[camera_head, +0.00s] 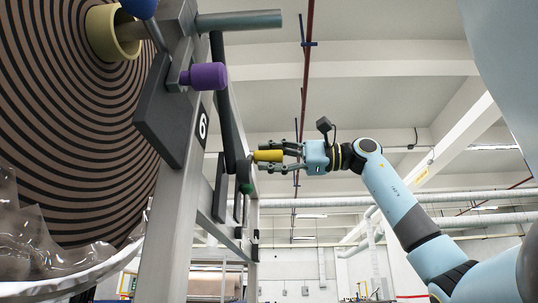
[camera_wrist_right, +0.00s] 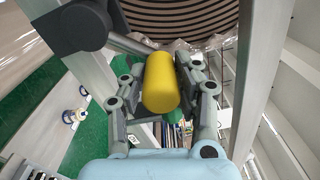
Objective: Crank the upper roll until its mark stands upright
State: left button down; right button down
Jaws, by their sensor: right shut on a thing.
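A yellow crank handle (camera_head: 266,156) stands out from the grey frame in the head view. My right gripper (camera_head: 283,156) reaches it from the right and is shut on it. In the right wrist view the handle (camera_wrist_right: 160,84) lies between the two fingers of the gripper (camera_wrist_right: 162,98). A large roll with brown and black rings (camera_head: 70,125) fills the left of the head view, with a pale yellow core (camera_head: 103,33). Part of a striped roll (camera_wrist_right: 185,15) also shows in the right wrist view. I cannot make out an upright mark on it. My left gripper is out of view.
Crumpled clear wrap (camera_head: 35,245) hangs under the roll. Open air lies right of the frame, around my right arm.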

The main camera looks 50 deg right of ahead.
jog(key=shift+w+f+m+g, duration=0.15)
jog(key=shift+f+m+g, duration=0.15)
jog(key=shift+f, duration=0.25)
jog(key=shift+w+d+f+m+b, duration=0.2)
jog(key=shift+d+f+m, duration=0.1)
jog(key=shift+f+m, duration=0.25)
jog(key=shift+w+d+f+m+b, duration=0.1)
jog(key=shift+w+d+f+m, duration=0.15)
jog(key=shift+f+m, duration=0.35)
jog(key=shift+w+d+f+m+b, duration=0.2)
jog(key=shift+d+f+m, duration=0.1)
jog(key=shift+f+m, duration=0.25)
